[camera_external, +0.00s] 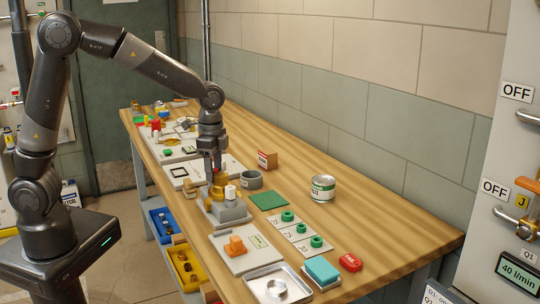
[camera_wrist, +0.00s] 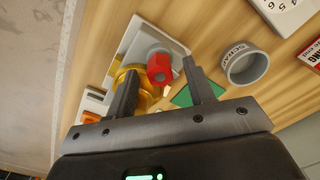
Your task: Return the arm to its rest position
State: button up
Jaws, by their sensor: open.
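My gripper (camera_external: 212,168) hangs from my arm over the left side of the workbench, fingers pointing down. It is right above a grey block fixture (camera_external: 228,211) that carries a brass-yellow part (camera_external: 217,191) and a white cylinder (camera_external: 230,192). In the wrist view my gripper (camera_wrist: 161,68) has its two fingers apart. A red faceted knob (camera_wrist: 160,67) shows between them, beside the brass-yellow part (camera_wrist: 146,100). I cannot tell whether the fingers touch either one. My arm is bent, its upper links raised at the left.
A grey round bowl (camera_external: 251,180), a green mat (camera_external: 268,200) and a labelled can (camera_external: 322,189) stand to the right on the bench (camera_external: 370,225). A tiled wall runs behind; a valve panel stands right.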

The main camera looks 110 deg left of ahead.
jog(key=shift+n, duration=1.3)
jog(key=shift+d+r, duration=0.1)
jog(key=shift+r, duration=0.1)
jog(key=s+d+r+m+t, duration=0.1)
jog(key=s+d+r+t, duration=0.1)
jog(key=d+r, duration=0.5)
jog(key=s+d+r+m+t, duration=0.1)
jog(key=s+d+r, duration=0.2)
jog(key=d, duration=0.7)
jog(key=s+d+r+m+t, duration=0.1)
jog(key=s+d+r+t, duration=0.1)
jog(key=s+d, duration=0.8)
jog(key=shift+s+d+t, duration=0.3)
jog(key=shift+s+d, duration=0.1)
jog(key=shift+d, duration=0.75)
jog(key=shift+w, duration=0.1)
